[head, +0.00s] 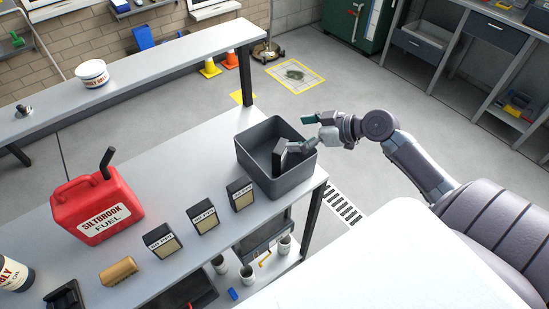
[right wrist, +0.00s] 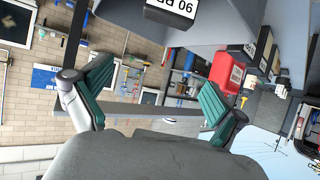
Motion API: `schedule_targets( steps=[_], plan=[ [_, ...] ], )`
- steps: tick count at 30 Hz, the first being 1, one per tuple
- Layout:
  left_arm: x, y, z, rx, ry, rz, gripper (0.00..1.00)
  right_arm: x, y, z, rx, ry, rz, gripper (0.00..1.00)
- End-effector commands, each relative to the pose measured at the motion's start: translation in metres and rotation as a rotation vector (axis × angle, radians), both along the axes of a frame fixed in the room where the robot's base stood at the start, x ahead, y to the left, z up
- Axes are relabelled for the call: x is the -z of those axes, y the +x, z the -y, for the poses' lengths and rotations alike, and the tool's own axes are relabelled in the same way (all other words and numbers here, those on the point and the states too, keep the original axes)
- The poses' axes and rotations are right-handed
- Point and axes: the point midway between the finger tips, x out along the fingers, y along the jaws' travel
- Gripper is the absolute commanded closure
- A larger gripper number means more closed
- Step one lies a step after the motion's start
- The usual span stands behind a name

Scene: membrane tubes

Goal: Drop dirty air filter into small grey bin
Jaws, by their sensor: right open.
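The small grey bin (head: 252,168) stands on the near workbench's right end, its mouth open upward. A dark boxy air filter (head: 280,155) is tilted within the bin's outline; I cannot tell whether it touches the floor or wall. My right gripper (head: 305,132) is over the bin's right side, its fingers spread and the lower one close beside the filter. In the right wrist view my gripper (right wrist: 156,76) has its green fingers wide apart with nothing between them. A white label, part of a filter (right wrist: 172,10), shows upside down at the top there. My left gripper is out of view.
Three labelled filters, one here (head: 202,217), stand in a row on the workbench left of the bin. A red fuel can (head: 97,207) stands farther left. A tan roll (head: 118,271) lies in front. Open bench lies between can and bin.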

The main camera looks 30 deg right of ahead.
Motion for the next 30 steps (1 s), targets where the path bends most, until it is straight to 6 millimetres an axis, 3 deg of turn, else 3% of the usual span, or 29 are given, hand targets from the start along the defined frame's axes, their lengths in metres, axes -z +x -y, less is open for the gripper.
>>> schedule_targets(
  steps=[6,12,30],
  plan=[
    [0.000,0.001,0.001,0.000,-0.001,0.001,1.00,-0.022,-0.035,0.023,0.000,0.000,-0.002,0.03],
    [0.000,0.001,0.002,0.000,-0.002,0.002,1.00,-0.035,-0.054,0.035,0.000,0.001,-0.002,0.03],
    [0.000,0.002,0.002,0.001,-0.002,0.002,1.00,-0.036,-0.059,0.040,0.005,0.001,-0.003,0.03]
  ],
)
